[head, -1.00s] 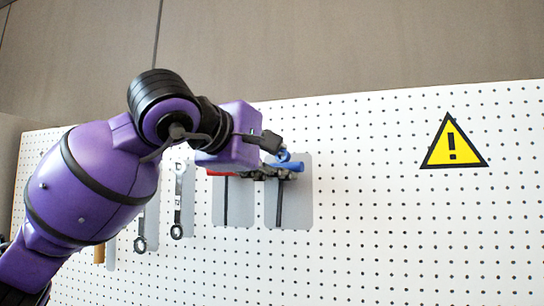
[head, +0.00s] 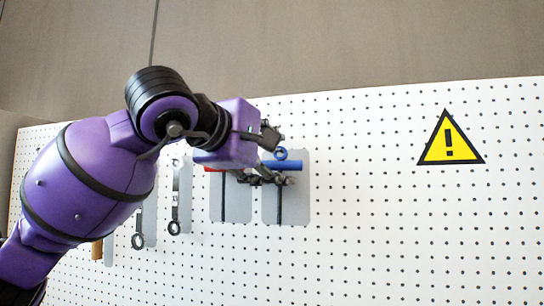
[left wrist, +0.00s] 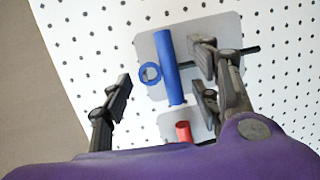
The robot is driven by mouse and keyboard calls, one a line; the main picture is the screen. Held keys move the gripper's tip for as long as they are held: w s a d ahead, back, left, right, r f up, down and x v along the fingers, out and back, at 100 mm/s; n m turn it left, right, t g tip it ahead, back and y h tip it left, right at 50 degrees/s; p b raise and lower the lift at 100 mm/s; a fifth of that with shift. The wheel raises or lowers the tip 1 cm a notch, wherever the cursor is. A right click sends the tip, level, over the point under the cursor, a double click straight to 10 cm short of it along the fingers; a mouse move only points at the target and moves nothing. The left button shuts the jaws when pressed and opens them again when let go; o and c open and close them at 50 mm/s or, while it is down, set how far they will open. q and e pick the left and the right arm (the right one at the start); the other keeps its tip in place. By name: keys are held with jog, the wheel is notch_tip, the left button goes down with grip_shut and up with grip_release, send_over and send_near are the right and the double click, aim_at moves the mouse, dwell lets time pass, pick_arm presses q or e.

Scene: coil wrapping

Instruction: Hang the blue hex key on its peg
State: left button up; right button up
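The blue hex key (head: 285,165) is at a grey backing plate (head: 299,208) on the white pegboard. It has a blue crossbar handle, a blue ring above it and a dark shaft pointing down. It also shows in the left wrist view (left wrist: 168,66), its ring beside the handle; I cannot tell for sure whether the peg passes through the ring. My left gripper (head: 274,157) is open in front of it. In the left wrist view, its fingers stand well apart on both sides of the key's ring and handle. My right gripper is out of view.
A red-handled tool (left wrist: 183,131) hangs at the neighbouring plate (head: 238,207) on the left. Two wrenches (head: 174,200) hang farther left, with a tan handle (head: 97,249) beyond. A yellow warning sign (head: 450,140) is on the bare board to the right.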

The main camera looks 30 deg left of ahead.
pick_arm(q)
jog(key=s+r, duration=0.1)
jog(key=s, duration=1.1)
jog(key=shift+r, duration=0.3)
